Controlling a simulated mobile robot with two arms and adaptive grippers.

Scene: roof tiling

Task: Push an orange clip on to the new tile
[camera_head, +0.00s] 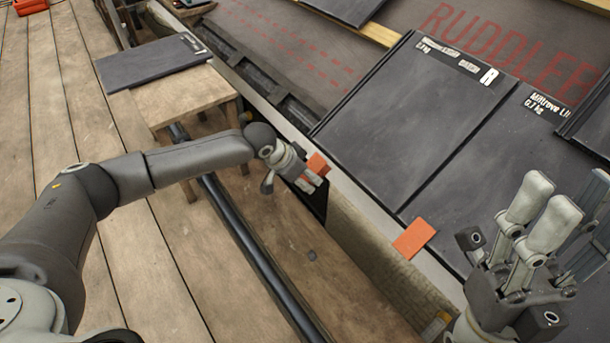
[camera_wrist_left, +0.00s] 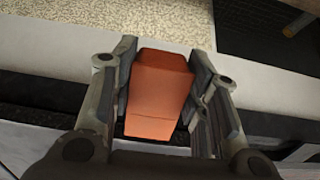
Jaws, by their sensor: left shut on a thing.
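In the left wrist view the clip (camera_wrist_left: 160,95) sits between the two fingers, over a pale edge strip. Whether the clip touches the tile is hard to tell.
A loose dark tile (camera_head: 150,62) lies on a wooden stand (camera_head: 190,97) at the left. A dark rail (camera_head: 250,250) runs along the plank floor (camera_head: 150,255). Red-lettered underlay (camera_head: 300,50) is bare up the roof. An orange object (camera_head: 30,6) lies far left.

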